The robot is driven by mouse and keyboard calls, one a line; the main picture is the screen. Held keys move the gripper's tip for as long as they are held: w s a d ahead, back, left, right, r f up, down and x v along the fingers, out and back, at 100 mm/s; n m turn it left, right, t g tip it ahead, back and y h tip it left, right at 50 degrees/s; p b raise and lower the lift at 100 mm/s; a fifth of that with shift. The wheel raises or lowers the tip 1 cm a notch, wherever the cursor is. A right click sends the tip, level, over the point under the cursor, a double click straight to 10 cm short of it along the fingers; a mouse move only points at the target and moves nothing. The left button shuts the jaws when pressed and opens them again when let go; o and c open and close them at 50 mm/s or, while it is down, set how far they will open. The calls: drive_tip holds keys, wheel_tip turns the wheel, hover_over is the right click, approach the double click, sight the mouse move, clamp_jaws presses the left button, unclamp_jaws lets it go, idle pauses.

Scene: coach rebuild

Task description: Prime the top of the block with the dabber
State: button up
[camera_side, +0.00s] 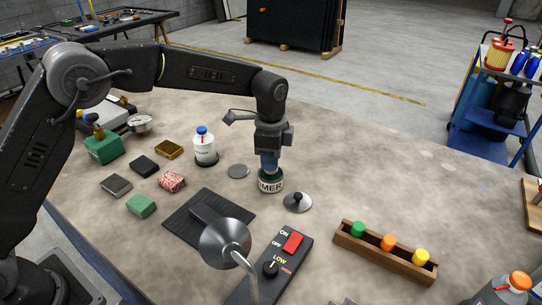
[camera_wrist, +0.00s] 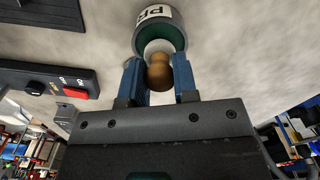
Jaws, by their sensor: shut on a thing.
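My gripper (camera_side: 269,163) points down over the primer pot (camera_side: 271,184), a dark green pot with a white label. In the wrist view its two blue fingers (camera_wrist: 160,80) are shut on the dabber (camera_wrist: 158,74), which has a rounded brown handle. The dabber's far end is at the mouth of the pot (camera_wrist: 159,30); the tip is hidden, so I cannot tell how deep it sits. A dark block (camera_side: 203,212) appears to lie on a black mat (camera_side: 180,222), partly hidden by a round metal lamp head (camera_side: 225,243).
A lid with a black knob (camera_side: 298,201) lies right of the pot, and a grey disc (camera_side: 238,171) left of it. The right rear table is clear.

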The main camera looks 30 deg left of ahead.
drive_tip(key=shift+f, duration=0.6)
idle(1.1)
drive_tip(key=shift+r, duration=0.1)
drive_tip(key=shift+r, duration=3.5)
